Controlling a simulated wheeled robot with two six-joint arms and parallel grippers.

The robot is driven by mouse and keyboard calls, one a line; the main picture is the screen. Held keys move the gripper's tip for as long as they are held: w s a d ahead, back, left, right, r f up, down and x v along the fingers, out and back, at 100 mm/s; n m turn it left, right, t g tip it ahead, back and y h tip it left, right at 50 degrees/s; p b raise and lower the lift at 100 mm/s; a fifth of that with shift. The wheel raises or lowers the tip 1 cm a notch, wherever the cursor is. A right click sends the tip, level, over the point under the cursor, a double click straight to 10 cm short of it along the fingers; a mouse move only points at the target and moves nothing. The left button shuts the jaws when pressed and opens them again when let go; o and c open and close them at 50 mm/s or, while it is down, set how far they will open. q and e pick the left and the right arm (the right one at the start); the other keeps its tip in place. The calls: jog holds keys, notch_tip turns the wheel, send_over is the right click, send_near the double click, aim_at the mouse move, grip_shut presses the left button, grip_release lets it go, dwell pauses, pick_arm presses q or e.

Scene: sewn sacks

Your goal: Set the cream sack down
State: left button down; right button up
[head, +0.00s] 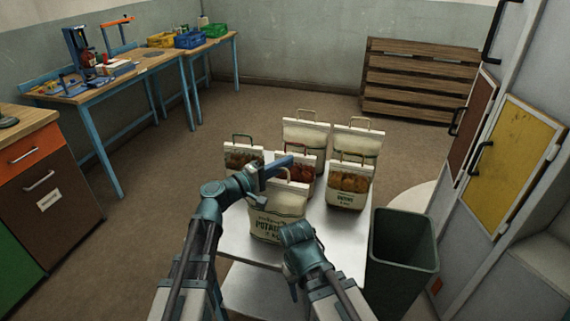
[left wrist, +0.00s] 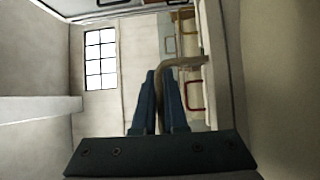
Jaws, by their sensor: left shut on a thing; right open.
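The cream sack (head: 278,222), printed with "POTATO", is upright at the near side of the white table (head: 345,240). My left gripper (head: 284,163) is above it, shut on its pale loop handle; the left wrist view shows the beige handle (left wrist: 180,63) between the closed fingers (left wrist: 160,78). I cannot tell whether the sack's base touches the table. My right gripper (head: 293,290) is low in front of the sack, apart from the handle; its fingers are mostly hidden by my arm.
Close behind stand sacks with a green handle (head: 243,157), a red handle (head: 307,172) and a brown handle (head: 349,185), plus two pale sacks (head: 305,134) (head: 357,142). A dark green bin (head: 403,255) stands right of the table. Bare tabletop shows left and right of the cream sack.

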pick_arm(q)
jog(key=c, duration=1)
grip_release()
jog(key=shift+o, duration=0.2)
jog(key=v, duration=1.2)
